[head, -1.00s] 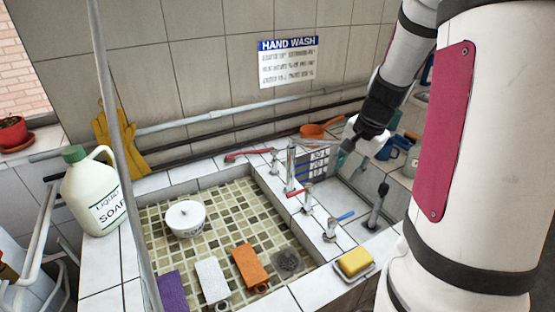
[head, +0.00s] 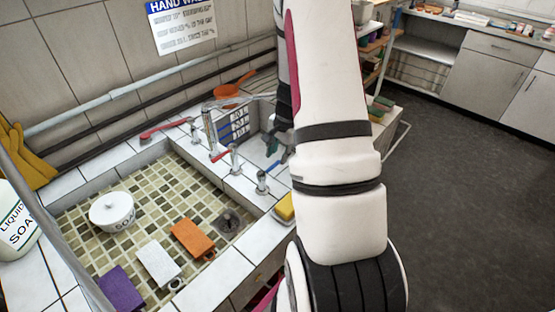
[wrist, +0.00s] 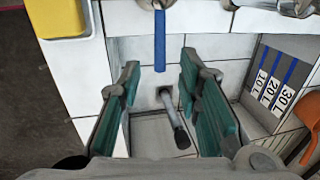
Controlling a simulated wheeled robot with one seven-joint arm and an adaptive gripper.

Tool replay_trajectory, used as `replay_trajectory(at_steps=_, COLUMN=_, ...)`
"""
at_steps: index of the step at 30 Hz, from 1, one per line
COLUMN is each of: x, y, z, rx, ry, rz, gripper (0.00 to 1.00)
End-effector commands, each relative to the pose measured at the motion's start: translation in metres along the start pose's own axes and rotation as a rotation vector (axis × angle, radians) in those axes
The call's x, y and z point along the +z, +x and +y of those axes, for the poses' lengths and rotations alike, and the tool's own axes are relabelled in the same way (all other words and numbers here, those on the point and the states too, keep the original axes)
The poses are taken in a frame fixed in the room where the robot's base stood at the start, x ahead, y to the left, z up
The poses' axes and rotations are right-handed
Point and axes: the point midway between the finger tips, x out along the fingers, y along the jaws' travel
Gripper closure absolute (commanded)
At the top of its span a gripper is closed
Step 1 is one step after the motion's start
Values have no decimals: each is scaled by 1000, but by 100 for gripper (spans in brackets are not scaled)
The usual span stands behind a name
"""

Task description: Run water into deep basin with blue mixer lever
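The blue mixer lever (wrist: 160,40) shows in the wrist view, pointing down the picture from its chrome tap (wrist: 155,4). In the head view the chrome tap (head: 262,182) stands on the tiled rim, with the blue lever (head: 272,167) partly hidden near my arm. My gripper (wrist: 160,63) is open, with teal pads on either side of the lever's free end in the picture; no contact shows. The deep basin (wrist: 150,142) lies below the fingers, with a dark-tipped pipe (wrist: 176,125) in it. Whether water runs cannot be seen.
A red-lever tap (head: 232,158) and a tall faucet (head: 210,125) stand beside the blue-lever tap. A yellow sponge (wrist: 60,18) sits close by on the rim. The shallow tiled basin (head: 75,225) holds a soap pot (head: 112,212). An orange scoop (head: 232,92) lies behind.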

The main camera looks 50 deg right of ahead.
Motion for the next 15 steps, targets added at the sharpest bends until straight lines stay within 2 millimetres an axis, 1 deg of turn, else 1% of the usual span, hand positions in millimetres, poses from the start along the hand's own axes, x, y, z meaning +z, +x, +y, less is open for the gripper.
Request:
replay_trajectory(at_steps=1, x=1, y=8, z=2, rx=2, ry=2, rz=-3, gripper=68)
replay_trajectory(at_steps=6, x=0, y=27, z=0, rx=1, ry=0, rz=-2, gripper=68)
replay_trajectory(at_steps=10, x=0, y=33, z=0, rx=0, ry=0, rz=0, gripper=68)
replay_trajectory(at_steps=15, x=0, y=35, z=0, rx=-1, ry=0, rz=0, gripper=68)
